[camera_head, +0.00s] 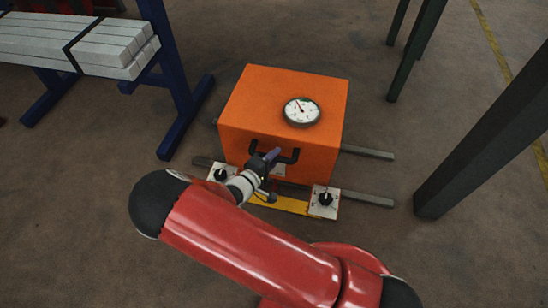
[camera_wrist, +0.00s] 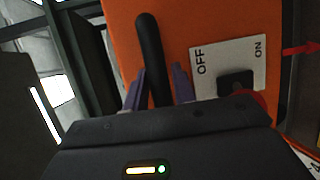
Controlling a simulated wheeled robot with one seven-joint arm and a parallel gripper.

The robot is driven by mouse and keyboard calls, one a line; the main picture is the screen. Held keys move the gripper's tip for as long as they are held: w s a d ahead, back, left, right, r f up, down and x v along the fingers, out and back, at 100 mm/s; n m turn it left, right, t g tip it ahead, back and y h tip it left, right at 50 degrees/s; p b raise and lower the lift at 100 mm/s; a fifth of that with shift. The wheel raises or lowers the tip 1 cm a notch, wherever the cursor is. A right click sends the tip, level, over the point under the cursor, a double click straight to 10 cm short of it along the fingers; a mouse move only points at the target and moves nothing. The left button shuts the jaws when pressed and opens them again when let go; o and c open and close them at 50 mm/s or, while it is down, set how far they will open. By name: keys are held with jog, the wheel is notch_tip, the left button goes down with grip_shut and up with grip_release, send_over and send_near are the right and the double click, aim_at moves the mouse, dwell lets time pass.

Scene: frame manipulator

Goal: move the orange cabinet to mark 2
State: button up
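The orange cabinet (camera_head: 250,110) is a box with a dial gauge (camera_head: 301,111) on top, standing over two grey rails. A black bar handle (camera_head: 290,156) is on its near face. My gripper (camera_head: 271,155) is at this handle, left of its middle. In the wrist view the handle (camera_wrist: 150,50) passes between the two purple fingers of my gripper (camera_wrist: 160,85). A gap shows between the handle and the right finger, so the fingers look open around it. Mark 2 cannot be made out.
White plates with black knobs sit at the cabinet's lower left (camera_head: 220,174) and lower right (camera_head: 324,201). An OFF/ON plate (camera_wrist: 228,62) shows in the wrist view. A blue rack (camera_head: 180,90) stands left; dark posts (camera_head: 490,130) stand right. Rails (camera_head: 368,152) extend right.

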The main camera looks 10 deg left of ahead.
jog(key=shift+o, duration=1.3)
jog(key=v, duration=0.8)
jog(key=shift+w, duration=0.1)
